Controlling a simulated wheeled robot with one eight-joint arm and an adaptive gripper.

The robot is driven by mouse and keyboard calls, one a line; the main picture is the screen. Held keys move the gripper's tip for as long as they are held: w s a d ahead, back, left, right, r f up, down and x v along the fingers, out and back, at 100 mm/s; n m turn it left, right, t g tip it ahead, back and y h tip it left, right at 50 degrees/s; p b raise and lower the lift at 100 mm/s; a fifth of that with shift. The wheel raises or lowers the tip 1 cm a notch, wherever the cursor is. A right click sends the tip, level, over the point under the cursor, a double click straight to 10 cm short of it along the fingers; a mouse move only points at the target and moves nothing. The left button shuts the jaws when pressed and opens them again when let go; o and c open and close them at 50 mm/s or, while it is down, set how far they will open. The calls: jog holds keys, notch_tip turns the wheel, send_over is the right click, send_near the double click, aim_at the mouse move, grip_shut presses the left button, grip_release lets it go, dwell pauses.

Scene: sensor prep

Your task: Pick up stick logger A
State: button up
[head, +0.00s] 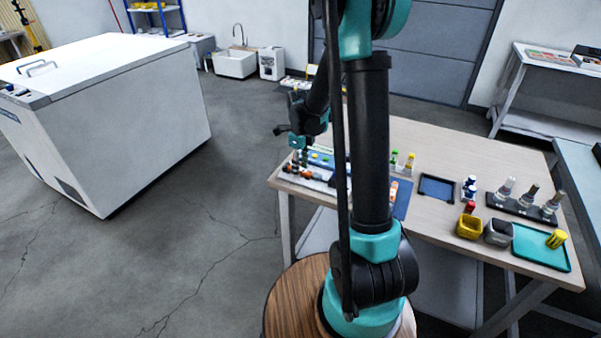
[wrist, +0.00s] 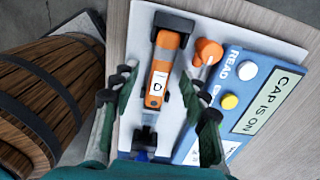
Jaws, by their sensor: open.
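An orange stick logger (wrist: 162,72) with a black end cap and a white label lies on a white mat in the wrist view. The label's letter looks like a D; I cannot make out an A on any logger. My gripper (wrist: 158,92) is open, with one finger on each side of this logger, apart from it. A dark piece with blue parts (wrist: 147,135) shows at the logger's near end. In the head view my gripper (head: 301,157) is over the table's left end, where small orange items (head: 292,169) show; the letters there are too small to read.
A blue board (wrist: 238,105) reading "READ" and "CAP IS ON" lies right of the logger, near an orange knob (wrist: 208,51). A wooden barrel (wrist: 50,95) stands left.

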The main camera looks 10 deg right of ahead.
jog(key=shift+f, duration=0.1)
grip_shut()
dwell(0.5)
